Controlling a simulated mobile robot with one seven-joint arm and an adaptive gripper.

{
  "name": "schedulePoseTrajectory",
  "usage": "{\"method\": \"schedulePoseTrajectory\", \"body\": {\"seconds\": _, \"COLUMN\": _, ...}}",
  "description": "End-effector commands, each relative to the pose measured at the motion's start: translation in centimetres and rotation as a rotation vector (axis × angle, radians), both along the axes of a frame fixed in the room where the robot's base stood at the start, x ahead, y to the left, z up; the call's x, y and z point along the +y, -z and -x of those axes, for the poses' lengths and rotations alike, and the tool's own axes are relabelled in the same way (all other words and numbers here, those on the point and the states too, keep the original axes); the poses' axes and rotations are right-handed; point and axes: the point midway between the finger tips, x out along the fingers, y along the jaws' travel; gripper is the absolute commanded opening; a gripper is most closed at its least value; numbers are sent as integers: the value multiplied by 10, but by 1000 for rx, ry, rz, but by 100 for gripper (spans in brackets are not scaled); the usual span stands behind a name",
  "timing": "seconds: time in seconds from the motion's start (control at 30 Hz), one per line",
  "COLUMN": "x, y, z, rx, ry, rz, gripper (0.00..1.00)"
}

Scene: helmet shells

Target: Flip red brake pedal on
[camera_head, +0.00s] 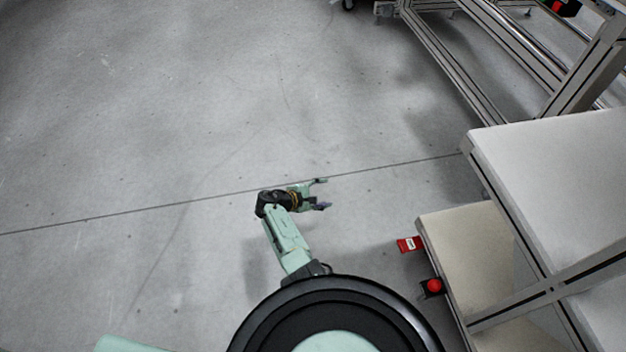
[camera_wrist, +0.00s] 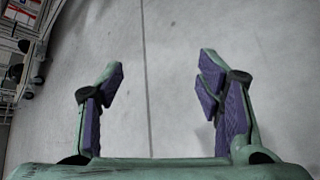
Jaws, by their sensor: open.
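My gripper (camera_head: 322,193) is open and empty above the grey floor in the head view. In the wrist view its two purple-padded fingers (camera_wrist: 160,85) stand wide apart with only floor between them. A red part with a white label (camera_head: 410,244), possibly the red brake pedal, sticks out from the left side of a low beige-topped cabinet. It is to the lower right of my gripper and well apart from it. A round red button on a dark box (camera_head: 433,287) sits lower on the same side. Neither red part shows clearly in the wrist view.
The low beige cabinet (camera_head: 455,250) and a larger white-topped table with a metal frame (camera_head: 555,160) fill the right side. A metal rack (camera_head: 500,60) stands at the upper right. Wheeled shelving (camera_wrist: 20,60) shows at the wrist view's left. The floor at left is clear.

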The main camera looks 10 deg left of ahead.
Motion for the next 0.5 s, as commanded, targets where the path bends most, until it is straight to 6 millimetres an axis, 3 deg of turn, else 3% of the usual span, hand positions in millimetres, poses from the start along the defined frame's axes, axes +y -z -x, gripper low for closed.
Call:
{"method": "schedulePoseTrajectory", "body": {"seconds": 0.2, "x": 37, "y": -21, "z": -16, "rx": -49, "ry": -38, "rz": -107, "gripper": 60}}
{"method": "schedulePoseTrajectory", "body": {"seconds": 0.5, "x": 58, "y": -33, "z": -23, "rx": -74, "ry": -61, "rz": -169, "gripper": 60}}
